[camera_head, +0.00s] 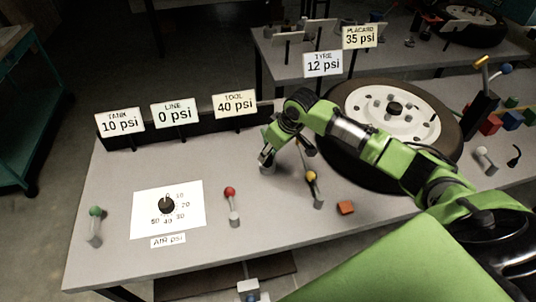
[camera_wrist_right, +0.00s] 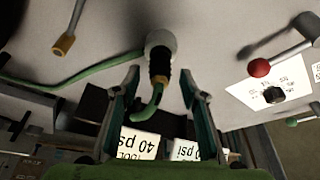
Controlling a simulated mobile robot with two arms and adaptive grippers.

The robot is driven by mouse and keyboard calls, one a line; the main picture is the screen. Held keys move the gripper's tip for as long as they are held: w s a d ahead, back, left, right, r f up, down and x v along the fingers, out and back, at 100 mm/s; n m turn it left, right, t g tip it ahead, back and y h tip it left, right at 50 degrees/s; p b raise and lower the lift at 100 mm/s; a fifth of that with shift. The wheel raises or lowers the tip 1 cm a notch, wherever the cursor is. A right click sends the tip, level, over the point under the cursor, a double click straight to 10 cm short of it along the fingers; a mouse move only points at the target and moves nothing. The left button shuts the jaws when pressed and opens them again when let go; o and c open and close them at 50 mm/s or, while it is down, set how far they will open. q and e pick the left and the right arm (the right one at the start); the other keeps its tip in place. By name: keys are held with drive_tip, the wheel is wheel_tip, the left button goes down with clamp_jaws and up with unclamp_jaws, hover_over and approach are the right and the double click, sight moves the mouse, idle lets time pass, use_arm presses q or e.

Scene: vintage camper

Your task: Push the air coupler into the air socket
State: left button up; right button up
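In the right wrist view, a black coupler with a brass-coloured ring (camera_wrist_right: 159,72) and a short green hose end (camera_wrist_right: 148,108) lies between the fingers of my right gripper (camera_wrist_right: 161,80). The fingers are open, with a visible gap on each side of the coupler. The coupler lines up with a pale grey round fitting (camera_wrist_right: 160,42), seemingly the air socket; I cannot tell whether it is seated in it. In the head view my right gripper (camera_head: 272,150) is low over the bench, largely hiding these parts. My left gripper is not in view.
A tyre (camera_head: 335,150) lies behind my arm. Signs reading TANK (camera_head: 119,121), LINE (camera_head: 175,113) and TOOL (camera_head: 234,104) line the back edge.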

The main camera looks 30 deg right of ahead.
drive_tip(key=v, duration=0.9)
drive_tip(key=shift+f, duration=0.1)
